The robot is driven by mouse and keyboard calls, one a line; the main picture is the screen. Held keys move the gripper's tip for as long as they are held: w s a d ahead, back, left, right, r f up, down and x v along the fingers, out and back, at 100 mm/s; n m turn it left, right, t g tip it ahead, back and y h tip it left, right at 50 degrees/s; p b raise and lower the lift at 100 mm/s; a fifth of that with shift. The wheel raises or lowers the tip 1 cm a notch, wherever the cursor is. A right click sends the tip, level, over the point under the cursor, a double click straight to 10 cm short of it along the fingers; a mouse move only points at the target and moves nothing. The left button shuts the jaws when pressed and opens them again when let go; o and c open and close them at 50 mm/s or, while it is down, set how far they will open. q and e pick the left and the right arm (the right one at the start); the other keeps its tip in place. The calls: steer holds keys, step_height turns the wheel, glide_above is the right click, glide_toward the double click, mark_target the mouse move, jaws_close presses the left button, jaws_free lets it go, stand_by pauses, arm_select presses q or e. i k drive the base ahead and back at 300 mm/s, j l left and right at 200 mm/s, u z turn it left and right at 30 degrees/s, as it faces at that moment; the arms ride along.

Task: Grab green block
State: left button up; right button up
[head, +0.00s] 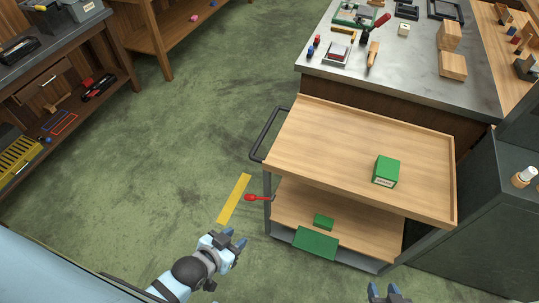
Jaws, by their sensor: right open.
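A green block (386,171) with a pale label on its front sits on the wooden top of a cart (330,145), toward the right. A smaller green block (323,222) and a larger flat green piece (316,242) are at the cart's lower shelf, near its front edge. My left gripper (236,238) is left of the cart, over the floor, with its fingertips apart and nothing between them. My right gripper (385,290) shows only its fingertips at the bottom edge, in front of the cart. It is open and apart from the blocks.
The cart has a dark handle (268,133) on its left. A red-ended tool (251,198) sticks out at the lower shelf's left side. A yellow strip (234,199) lies on the floor. A grey workbench (405,70) stands behind the cart. Open green floor lies left.

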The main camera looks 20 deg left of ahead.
mark_target(321, 221)
steer(key=j, duration=1.35)
steer(key=z, duration=0.8)
